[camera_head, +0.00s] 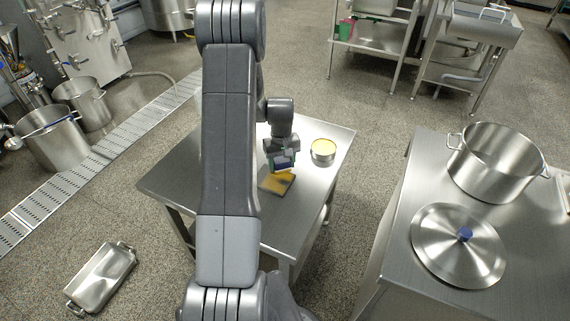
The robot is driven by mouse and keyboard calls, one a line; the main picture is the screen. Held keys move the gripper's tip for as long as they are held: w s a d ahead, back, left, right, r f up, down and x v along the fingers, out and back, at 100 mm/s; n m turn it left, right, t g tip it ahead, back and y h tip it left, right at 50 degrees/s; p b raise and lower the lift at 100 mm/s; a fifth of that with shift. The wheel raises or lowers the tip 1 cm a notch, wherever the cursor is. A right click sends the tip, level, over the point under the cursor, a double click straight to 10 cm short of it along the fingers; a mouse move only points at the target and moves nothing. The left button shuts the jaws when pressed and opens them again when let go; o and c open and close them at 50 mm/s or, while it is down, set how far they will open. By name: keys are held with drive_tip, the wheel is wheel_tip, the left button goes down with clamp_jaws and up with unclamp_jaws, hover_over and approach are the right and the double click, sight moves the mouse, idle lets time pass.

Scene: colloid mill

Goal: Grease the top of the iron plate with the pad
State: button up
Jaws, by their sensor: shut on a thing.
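The iron plate (287,185) is a dark flat square on the small steel table (325,167). A yellow layer covers part of its top, mostly at the left. My gripper (281,164) points down over the plate's far edge. It is shut on the pad, a small blue and green block (283,164). I cannot tell whether the pad touches the plate. A round tin (323,150) with yellow contents stands on the table to the right of the gripper. My arm hides the left middle of the table and perhaps part of the plate.
A steel table at the right holds a large pot (497,165) and a lid (458,246) with a blue knob. A steel tray (102,277) lies on the floor at the lower left. Pots (55,140) stand at the left. Floor is clear between the tables.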

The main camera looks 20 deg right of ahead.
sight(269, 180)
drive_tip(key=shift+s+a+r, duration=0.1)
drive_tip(key=shift+s+a, duration=1)
drive_tip(key=shift+a, duration=0.15)
drive_tip(key=shift+s+a+b, duration=1.15)
drive_tip(key=shift+s+a, duration=1.1)
drive_tip(key=shift+a, duration=0.3)
drive_tip(key=shift+w+a, duration=0.45)
drive_tip(key=shift+w, duration=0.15)
drive_tip(key=shift+w+d+p, duration=0.3)
drive_tip(key=shift+w+d, duration=1.05)
drive_tip(key=shift+d, duration=0.1)
drive_tip(key=shift+w+d, duration=2)
drive_tip(key=shift+d, duration=0.3)
drive_tip(key=shift+w+a, duration=0.45)
drive_tip(key=shift+w, duration=0.1)
drive_tip(key=shift+a, duration=0.1)
drive_tip(key=shift+s+a+b, duration=0.4)
drive_tip(key=shift+s+a, duration=1.25)
drive_tip(key=shift+a, duration=0.25)
drive_tip(key=shift+s+a+b, duration=0.35)
drive_tip(key=shift+s+a, duration=1.3)
drive_tip(key=shift+a, duration=0.2)
